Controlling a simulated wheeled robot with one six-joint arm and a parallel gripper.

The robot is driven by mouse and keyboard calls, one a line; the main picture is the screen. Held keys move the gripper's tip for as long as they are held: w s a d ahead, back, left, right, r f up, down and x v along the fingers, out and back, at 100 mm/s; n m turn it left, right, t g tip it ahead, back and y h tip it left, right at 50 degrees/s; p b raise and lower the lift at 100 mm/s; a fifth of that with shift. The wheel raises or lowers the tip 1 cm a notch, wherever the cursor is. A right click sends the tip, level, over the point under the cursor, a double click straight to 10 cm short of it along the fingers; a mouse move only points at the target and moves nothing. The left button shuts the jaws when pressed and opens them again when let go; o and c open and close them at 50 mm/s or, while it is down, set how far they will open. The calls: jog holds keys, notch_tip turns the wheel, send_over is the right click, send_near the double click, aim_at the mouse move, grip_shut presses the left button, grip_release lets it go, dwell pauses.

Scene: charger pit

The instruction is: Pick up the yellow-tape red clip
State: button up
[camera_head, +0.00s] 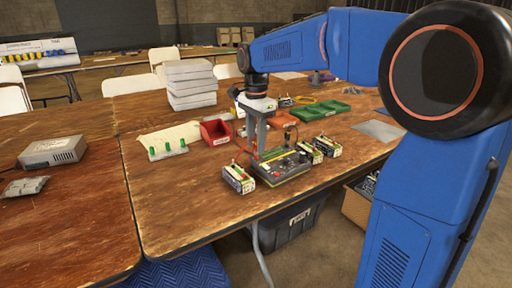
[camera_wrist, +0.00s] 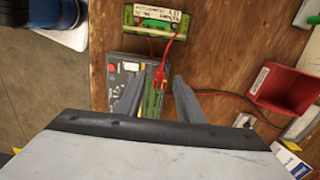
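My gripper (camera_head: 258,148) points down over the grey and black charger (camera_head: 283,167) on the wooden table. In the wrist view my gripper (camera_wrist: 159,80) is open, its two fingers apart. A red clip (camera_wrist: 160,74) with a red wire shows between the fingertips, over the edge of the charger (camera_wrist: 130,68). I cannot make out yellow tape on it, nor whether a finger touches it. The red wire runs up to a green and white battery pack (camera_wrist: 157,20). In the head view the clip is small beside my fingers, and partly hidden.
Battery packs (camera_head: 239,179) (camera_head: 327,146) stand on both sides of the charger. A red bin (camera_head: 215,132), a green tray (camera_head: 320,110) and a stack of white blocks (camera_head: 190,84) stand farther back. The table's front edge is close; a black crate (camera_head: 290,224) is below.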

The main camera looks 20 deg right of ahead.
jog(key=shift+f, duration=0.45)
grip_shut()
notch_tip(320, 180, up, 10)
dwell(0.4)
